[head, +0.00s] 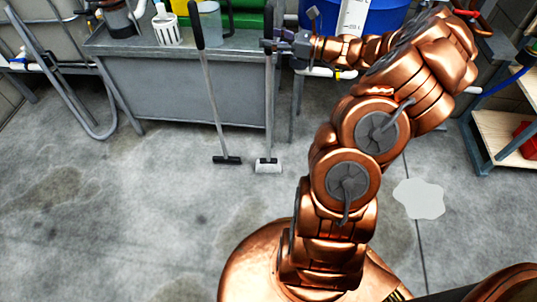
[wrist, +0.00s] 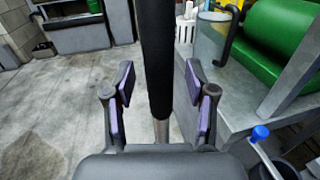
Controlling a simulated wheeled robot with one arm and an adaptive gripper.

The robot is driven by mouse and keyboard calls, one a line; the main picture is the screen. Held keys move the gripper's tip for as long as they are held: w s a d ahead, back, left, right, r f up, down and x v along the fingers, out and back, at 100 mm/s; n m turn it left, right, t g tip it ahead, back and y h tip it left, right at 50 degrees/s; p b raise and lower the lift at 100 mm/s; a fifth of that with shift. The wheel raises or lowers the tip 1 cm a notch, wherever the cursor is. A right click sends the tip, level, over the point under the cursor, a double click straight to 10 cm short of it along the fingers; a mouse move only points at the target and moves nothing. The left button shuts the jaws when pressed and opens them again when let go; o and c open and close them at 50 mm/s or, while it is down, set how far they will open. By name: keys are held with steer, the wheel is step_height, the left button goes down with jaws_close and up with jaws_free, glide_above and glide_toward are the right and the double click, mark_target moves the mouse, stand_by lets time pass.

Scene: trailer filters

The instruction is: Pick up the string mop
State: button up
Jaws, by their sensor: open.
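Two long-handled floor tools lean against the front of the metal bench in the head view. The right one, with a pale, whitish head (head: 268,165) on the floor, appears to be the string mop; its strings are too small to make out. My gripper (head: 278,44) is at the top of its handle (head: 269,110). In the wrist view, a black handle grip (wrist: 156,50) above a grey pole stands upright between the spread fingers of my gripper (wrist: 160,88). There is a gap on both sides, so the gripper is open around it without visible contact.
Another tool with a dark head (head: 227,160) leans close on the left. The metal bench (head: 185,90) carries a white basket (head: 167,32) and a clear container (head: 207,20). A blue barrel (head: 375,15) stands behind my arm. The concrete floor in front is mostly clear.

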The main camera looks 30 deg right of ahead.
steer(key=shift+w+a, duration=0.2)
steer(key=shift+w, duration=0.05)
jaws_close()
stand_by(0.3)
